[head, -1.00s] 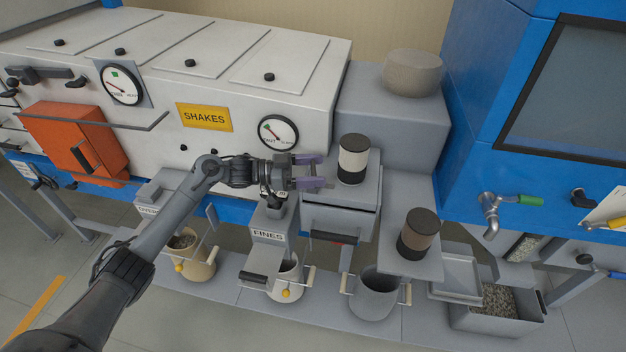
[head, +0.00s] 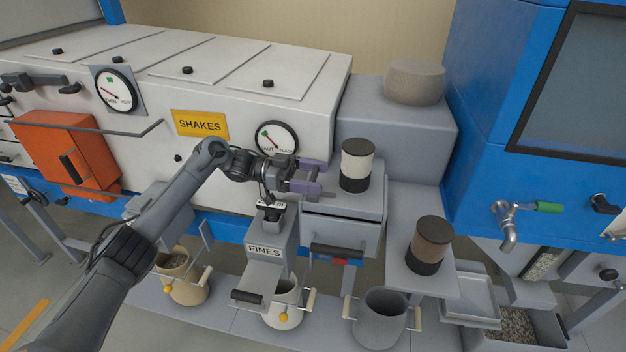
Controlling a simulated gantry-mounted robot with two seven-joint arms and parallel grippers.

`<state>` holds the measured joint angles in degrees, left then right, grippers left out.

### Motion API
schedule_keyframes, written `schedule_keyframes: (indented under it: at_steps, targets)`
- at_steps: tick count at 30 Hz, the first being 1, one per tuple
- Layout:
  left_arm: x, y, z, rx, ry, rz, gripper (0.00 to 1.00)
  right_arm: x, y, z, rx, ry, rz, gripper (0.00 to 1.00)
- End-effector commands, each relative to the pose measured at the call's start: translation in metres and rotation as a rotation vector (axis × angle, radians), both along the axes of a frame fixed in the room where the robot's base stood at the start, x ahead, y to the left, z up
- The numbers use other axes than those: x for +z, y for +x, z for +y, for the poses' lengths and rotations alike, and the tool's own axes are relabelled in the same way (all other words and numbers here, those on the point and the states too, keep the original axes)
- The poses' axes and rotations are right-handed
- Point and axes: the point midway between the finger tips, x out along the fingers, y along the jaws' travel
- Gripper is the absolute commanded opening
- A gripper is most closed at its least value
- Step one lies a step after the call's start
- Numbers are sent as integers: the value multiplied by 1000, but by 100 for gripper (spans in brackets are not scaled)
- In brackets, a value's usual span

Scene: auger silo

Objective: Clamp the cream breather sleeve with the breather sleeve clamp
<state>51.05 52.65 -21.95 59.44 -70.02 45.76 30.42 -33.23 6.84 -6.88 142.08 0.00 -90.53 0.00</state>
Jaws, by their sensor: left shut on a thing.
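The cream breather sleeve (head: 356,166) stands upright on a grey housing, with a dark cap above and a dark band below. My left gripper (head: 297,179) is just left of it, shut on a purple forked piece that appears to be the breather sleeve clamp (head: 312,166). The fork's two prongs point right toward the sleeve. In the picture a small gap separates the prongs from the sleeve, and the clamp is not around it. The fingertips are small and partly merge with the clamp. My right gripper is not in view.
A brown sleeve (head: 432,240) with dark ends stands on a lower shelf to the right. The FINES chute (head: 265,251) is below my left gripper, with several buckets underneath. The white machine wall with a dial (head: 276,138) is close behind. A blue cabinet (head: 470,130) stands at right.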

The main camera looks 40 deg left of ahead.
Motion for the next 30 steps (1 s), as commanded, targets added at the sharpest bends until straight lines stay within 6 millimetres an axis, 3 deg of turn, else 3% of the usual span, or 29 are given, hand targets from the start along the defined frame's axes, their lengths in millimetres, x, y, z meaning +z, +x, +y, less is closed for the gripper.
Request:
schedule_keyframes:
  at_steps: [9,10,14,24,30]
  targets:
    - [2,0,-1,-4,-3,-1,47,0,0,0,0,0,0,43]
    - [2,0,-1,-4,-3,-1,80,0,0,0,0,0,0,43]
    - [1,0,-1,-3,-2,0,98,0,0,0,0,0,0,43]
    - [0,-1,2,-1,0,1,98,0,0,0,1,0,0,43]
    - [0,-9,20,2,0,2,98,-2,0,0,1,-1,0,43]
